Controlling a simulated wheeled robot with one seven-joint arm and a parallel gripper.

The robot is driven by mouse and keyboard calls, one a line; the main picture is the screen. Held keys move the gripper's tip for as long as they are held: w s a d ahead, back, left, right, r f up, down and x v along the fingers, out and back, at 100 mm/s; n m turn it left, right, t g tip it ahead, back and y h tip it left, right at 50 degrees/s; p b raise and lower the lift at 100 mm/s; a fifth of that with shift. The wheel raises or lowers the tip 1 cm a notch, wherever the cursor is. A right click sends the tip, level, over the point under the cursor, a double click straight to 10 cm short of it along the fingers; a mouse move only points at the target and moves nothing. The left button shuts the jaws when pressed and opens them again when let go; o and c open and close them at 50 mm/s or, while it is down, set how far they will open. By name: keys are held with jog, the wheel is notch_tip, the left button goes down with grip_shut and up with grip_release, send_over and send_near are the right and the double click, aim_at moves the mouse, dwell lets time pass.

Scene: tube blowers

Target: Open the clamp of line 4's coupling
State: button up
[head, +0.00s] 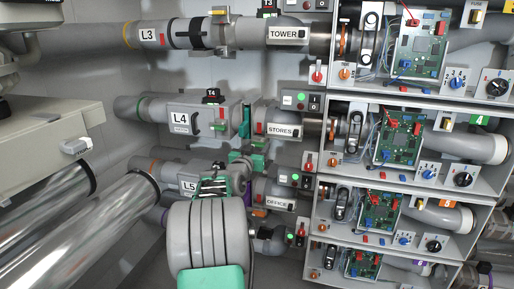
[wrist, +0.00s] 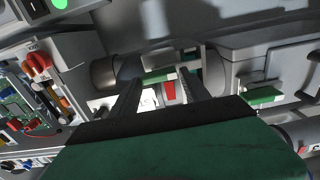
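Line 4's grey pipe carries a box marked L4 (head: 180,122) in the head view. To its right, the coupling has a green band (head: 245,124) and a small red lever (head: 259,128), just left of the STORES label (head: 283,130). In the wrist view, a red piece (wrist: 169,91), apparently this lever, shows between the two dark fingers of my gripper (wrist: 159,77). The fingers are apart. Whether they touch the lever I cannot tell. A green strip (wrist: 158,77) shows near the fingertips. In the head view my arm stands in front of the lower pipes and the fingers are not clear.
Line L3 (head: 148,35) runs above and line L5 (head: 188,186) below, close to my arm. Shelves with circuit boards (head: 399,143), knobs and switches fill the right. Large shiny pipes (head: 95,225) lie at lower left. Room around the coupling is tight.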

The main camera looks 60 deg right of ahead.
grip_shut()
dwell(0.3)
dwell(0.3)
